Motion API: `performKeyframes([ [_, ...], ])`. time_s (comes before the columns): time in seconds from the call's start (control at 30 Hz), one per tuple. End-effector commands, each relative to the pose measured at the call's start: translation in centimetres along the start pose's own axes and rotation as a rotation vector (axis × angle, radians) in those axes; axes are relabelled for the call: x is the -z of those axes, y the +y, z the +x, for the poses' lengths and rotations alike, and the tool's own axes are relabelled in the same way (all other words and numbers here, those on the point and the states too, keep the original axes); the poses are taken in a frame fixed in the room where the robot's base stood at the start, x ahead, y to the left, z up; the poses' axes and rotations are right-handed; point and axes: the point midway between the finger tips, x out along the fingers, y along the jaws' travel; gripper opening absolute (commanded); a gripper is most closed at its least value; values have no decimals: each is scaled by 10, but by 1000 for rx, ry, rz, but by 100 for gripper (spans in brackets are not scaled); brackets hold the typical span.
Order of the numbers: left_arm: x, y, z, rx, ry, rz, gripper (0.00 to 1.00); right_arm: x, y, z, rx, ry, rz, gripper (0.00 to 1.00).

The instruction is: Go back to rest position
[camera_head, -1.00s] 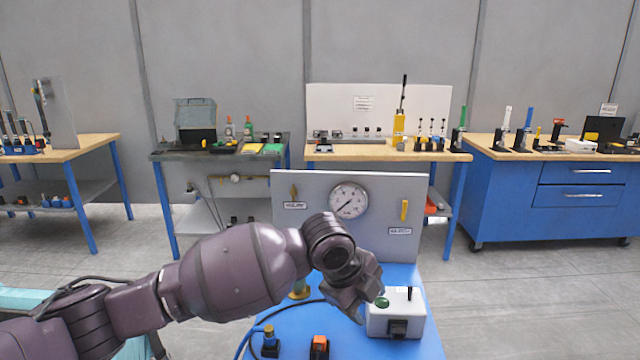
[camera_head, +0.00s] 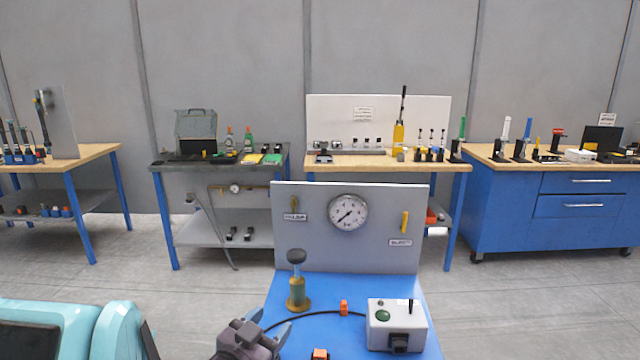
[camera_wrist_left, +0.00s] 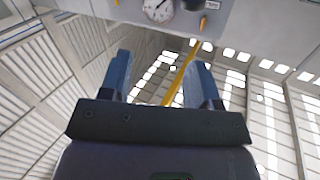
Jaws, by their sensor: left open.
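My left gripper (camera_head: 271,324) is low in the head view, at the near left edge of the blue bench (camera_head: 330,285). It is open. In the left wrist view its two blue fingers (camera_wrist_left: 160,75) stand apart with nothing held between them. A yellow strip shows in the gap, beyond the fingers. The grey panel with the gauge (camera_head: 348,212) shows behind the bench, and at the top of the left wrist view (camera_wrist_left: 158,10). My right gripper is not in view.
On the blue bench stand a brass plunger (camera_head: 298,285), a white box with a green button (camera_head: 397,325), small orange-topped parts and a black cable. A turquoise body (camera_head: 60,315) is at the lower left. Tables line the back wall, with open floor before them.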

Motion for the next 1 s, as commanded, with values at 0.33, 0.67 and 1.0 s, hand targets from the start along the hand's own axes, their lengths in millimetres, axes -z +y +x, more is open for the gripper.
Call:
performKeyframes([
  [0.33,-121,-44,-116,243,-187,-69,57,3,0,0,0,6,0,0],
  [0.67,-224,-33,-246,370,-450,-170,57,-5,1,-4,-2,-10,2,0],
  [1.0,-251,-15,-289,382,-539,-202,57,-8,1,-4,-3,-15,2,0],
])
